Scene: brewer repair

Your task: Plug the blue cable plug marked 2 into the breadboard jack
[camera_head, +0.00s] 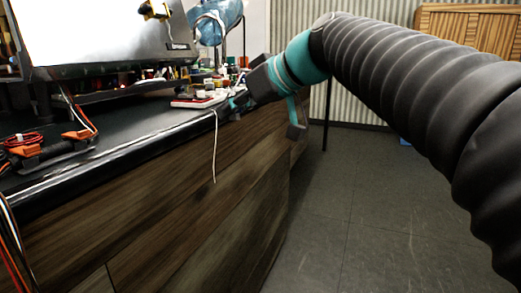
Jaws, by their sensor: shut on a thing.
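My gripper (238,103) is at the counter's far front edge, beside the right end of a red and white board (200,99) crowded with small parts. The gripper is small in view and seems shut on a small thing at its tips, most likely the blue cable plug. The plug's colour and its mark 2 cannot be made out. A thin white cable (215,145) hangs over the counter edge from close to the gripper tips. The breadboard jack cannot be told apart among the parts on the board.
The dark counter (120,132) runs along a wood-panelled front. A large monitor (95,35) stands on it. Orange and black tools (50,148) and red wires lie at the left. A clear blue jug (218,20) is at the back. The floor at right is clear.

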